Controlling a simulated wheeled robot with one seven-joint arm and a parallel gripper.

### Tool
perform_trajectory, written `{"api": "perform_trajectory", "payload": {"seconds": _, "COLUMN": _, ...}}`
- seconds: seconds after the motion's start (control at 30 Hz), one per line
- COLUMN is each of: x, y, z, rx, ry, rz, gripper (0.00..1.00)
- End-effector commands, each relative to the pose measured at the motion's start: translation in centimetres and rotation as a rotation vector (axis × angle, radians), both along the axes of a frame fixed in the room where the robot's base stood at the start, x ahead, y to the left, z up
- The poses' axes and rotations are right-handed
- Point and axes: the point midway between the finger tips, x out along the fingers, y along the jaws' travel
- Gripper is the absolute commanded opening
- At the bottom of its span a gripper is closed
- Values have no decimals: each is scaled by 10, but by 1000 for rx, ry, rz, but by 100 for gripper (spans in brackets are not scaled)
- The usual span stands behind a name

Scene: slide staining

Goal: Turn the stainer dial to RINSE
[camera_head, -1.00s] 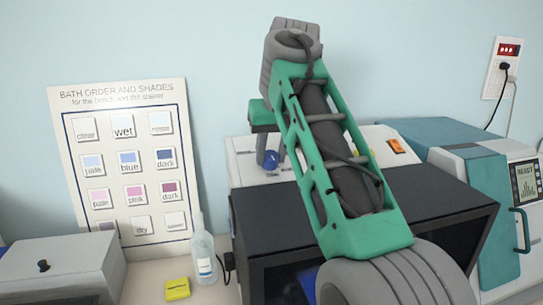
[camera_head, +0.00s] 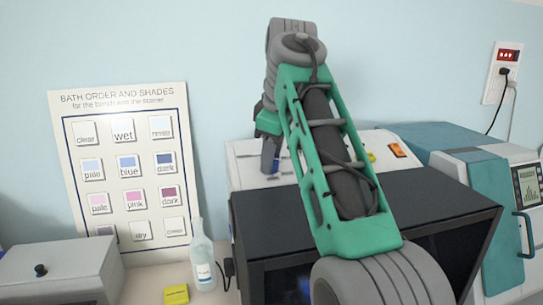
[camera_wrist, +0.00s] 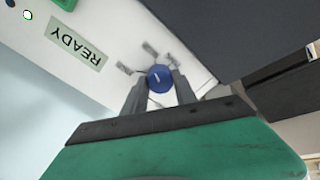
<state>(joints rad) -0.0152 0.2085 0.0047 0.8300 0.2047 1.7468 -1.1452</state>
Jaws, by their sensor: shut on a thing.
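The stainer has a white top panel (camera_head: 240,170) behind a black box-like front (camera_head: 270,212). Its blue round dial (camera_wrist: 159,78) with a pale pointer mark shows in the wrist view. My gripper (camera_wrist: 160,86) is shut on the dial, one grey finger on each side. In the head view, my gripper (camera_head: 270,155) points down at the panel and hides most of the dial. Small grey labels (camera_wrist: 150,49) sit around the dial, too small to read. A READY sign (camera_wrist: 76,47) appears upside down on the panel.
A bath order chart (camera_head: 125,170) leans on the wall at left. A clear bottle (camera_head: 202,260) and a yellow block (camera_head: 176,294) stand in front of it. A teal and white machine (camera_head: 490,200) stands at right. An orange switch (camera_head: 399,150) is on the panel.

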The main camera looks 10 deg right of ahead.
Motion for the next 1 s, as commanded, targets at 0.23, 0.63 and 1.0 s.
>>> {"api": "perform_trajectory", "payload": {"seconds": 0.23, "x": 0, "y": 1, "z": 1, "rx": -85, "ry": 0, "rz": 215, "gripper": 0}}
{"api": "perform_trajectory", "payload": {"seconds": 0.63, "x": -1, "y": 1, "z": 2, "rx": -225, "ry": 0, "rz": 569, "gripper": 0}}
{"api": "perform_trajectory", "payload": {"seconds": 1.0, "x": -1, "y": 1, "z": 2, "rx": -355, "ry": 0, "rz": 896, "gripper": 0}}
